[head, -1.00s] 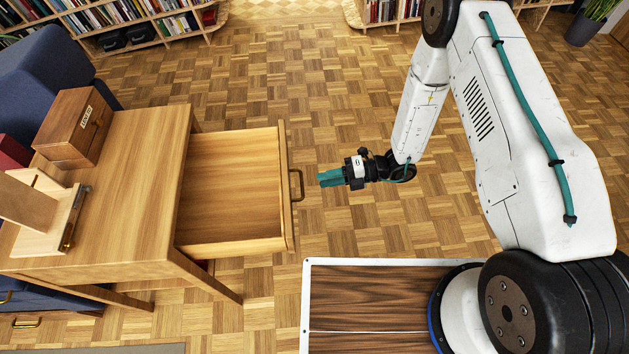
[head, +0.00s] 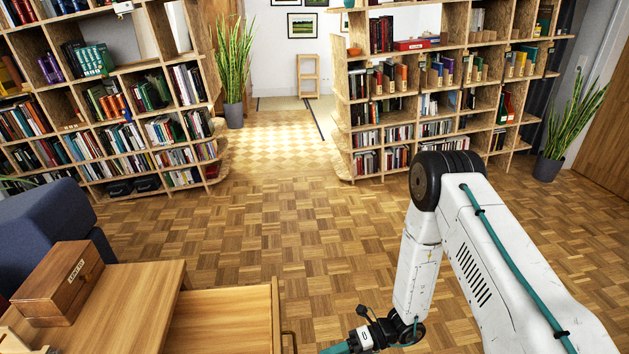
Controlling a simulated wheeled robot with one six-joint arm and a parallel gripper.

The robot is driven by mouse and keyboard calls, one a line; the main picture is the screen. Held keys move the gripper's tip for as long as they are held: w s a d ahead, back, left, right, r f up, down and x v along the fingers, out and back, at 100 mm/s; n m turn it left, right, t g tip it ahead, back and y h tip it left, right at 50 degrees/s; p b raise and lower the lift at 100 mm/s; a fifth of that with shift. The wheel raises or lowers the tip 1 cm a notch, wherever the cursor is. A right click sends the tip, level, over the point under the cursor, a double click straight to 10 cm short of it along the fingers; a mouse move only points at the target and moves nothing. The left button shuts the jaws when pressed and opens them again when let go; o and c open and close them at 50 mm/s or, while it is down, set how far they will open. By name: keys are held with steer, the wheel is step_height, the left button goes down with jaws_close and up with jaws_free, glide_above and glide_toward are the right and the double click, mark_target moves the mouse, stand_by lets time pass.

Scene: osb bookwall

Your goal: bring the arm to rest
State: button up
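My arm shows at the right in the head view, bent at its elbow with the forearm hanging down. My gripper (head: 336,348) is at the bottom edge, pointing left, just right of the open drawer's handle and apart from it. Its teal fingers are cut off by the frame, so whether it is open or shut does not show. The drawer (head: 222,322) stands pulled out of the wooden table (head: 138,285), and its visible part is empty.
A wooden box (head: 58,285) with a label stands on the table beside a blue armchair (head: 45,228). Bookshelves (head: 340,150) line the back, with a passage between them. Potted plants (head: 233,70) stand by the shelves. The parquet floor (head: 290,225) in the middle is clear.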

steer(key=s+d+r+n+t+h, duration=0.1)
steer(key=s+d+r+n+h, duration=0.4)
steer(key=r+n, duration=0.5)
steer(key=s+d+r+n+t+h, duration=0.2)
steer(key=s+d+r+n+h, duration=0.3)
steer(key=r, duration=1.6)
steer(key=s+d+r+n+t+h, duration=0.2)
steer(key=s+d+r+n+h, duration=0.3)
steer(key=d+r+n, duration=0.7)
step_height(320, 180, up, 3)
steer(key=s+n, duration=0.2)
steer(key=n, duration=0.1)
steer(key=shift+s+r, duration=0.2)
steer(key=shift+s, duration=0.1)
steer(key=shift+d, duration=0.1)
